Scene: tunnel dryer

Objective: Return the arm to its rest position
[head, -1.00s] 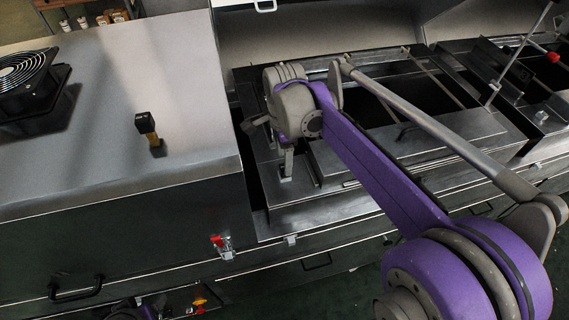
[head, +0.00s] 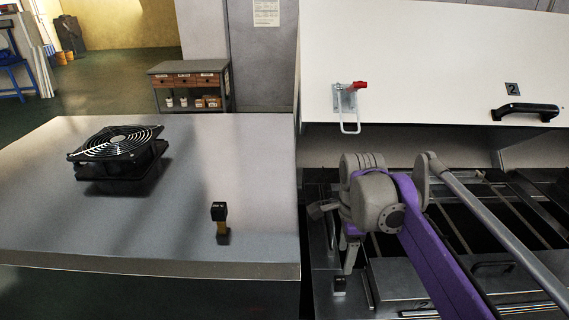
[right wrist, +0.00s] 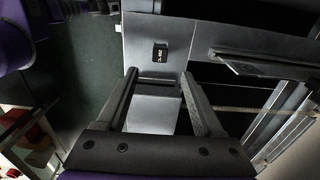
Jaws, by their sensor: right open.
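My right arm, purple and grey, reaches in from the lower right of the head view over the opened dryer section. Its gripper (head: 346,262) hangs down at the front left corner of that section. In the right wrist view the gripper (right wrist: 158,92) has its two fingers wide apart with nothing held between them. A small black block with pale marks (right wrist: 160,53) sits on the metal ledge beyond the fingertips. My left gripper is in neither view.
A raised white lid (head: 430,60) with a black handle (head: 526,111) stands behind my arm. A drawer cabinet (head: 190,82) is farther back.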

